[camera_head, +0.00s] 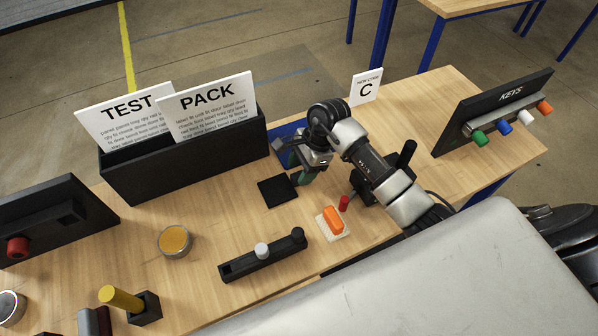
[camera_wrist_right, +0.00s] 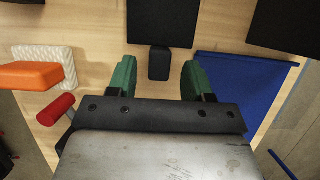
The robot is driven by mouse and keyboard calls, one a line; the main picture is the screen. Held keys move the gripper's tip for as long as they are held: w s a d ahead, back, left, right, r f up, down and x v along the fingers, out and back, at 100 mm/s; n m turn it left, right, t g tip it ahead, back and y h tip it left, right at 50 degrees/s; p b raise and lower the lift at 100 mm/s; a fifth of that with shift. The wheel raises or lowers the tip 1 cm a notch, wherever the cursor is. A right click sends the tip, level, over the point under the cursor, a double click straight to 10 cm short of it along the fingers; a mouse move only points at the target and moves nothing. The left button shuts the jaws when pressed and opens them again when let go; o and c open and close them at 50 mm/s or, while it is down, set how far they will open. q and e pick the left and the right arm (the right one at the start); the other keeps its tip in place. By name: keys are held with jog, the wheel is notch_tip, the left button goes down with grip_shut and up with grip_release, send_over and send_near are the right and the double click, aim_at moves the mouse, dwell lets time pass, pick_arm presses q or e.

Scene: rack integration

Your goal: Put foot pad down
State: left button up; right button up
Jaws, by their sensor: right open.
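My right gripper (camera_head: 303,175) is open near the right corner of a black square pad (camera_head: 278,191) on the table. In the right wrist view its two green fingers (camera_wrist_right: 157,70) stand apart. A small black block, which looks like the foot pad (camera_wrist_right: 159,64), lies between them with clear gaps on both sides. It sits right at the near edge of the black square, which also shows in this view (camera_wrist_right: 163,20); I cannot tell whether they touch. In the head view the small block is mostly hidden by the gripper. My left gripper is not in view.
A black box (camera_head: 185,165) with TEST and PACK cards stands behind left. An orange piece (camera_head: 333,220) and a red knob (camera_head: 344,203) are near the front edge. A KEYS panel (camera_head: 497,112) stands right.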

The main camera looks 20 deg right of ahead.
jog(key=b+v, duration=0.2)
jog(key=v, duration=0.7)
jog(key=shift+d+r, duration=0.2)
jog(key=shift+r, duration=0.05)
jog(key=shift+o, duration=0.4)
jog(key=shift+d+r, duration=0.1)
jog(key=shift+r, duration=0.05)
jog(key=f+y+b, duration=0.1)
jog(key=f+b, duration=0.1)
jog(key=f+y+b, duration=0.2)
jog(key=a+f+y+b, duration=0.1)
jog(key=f+b, duration=0.1)
jog(key=f, duration=0.1)
jog(key=shift+s, duration=0.2)
jog(key=x, duration=0.5)
jog(key=shift+w+a+f, duration=0.15)
jog(key=shift+f, duration=0.15)
grip_shut()
jog(key=shift+r, duration=0.1)
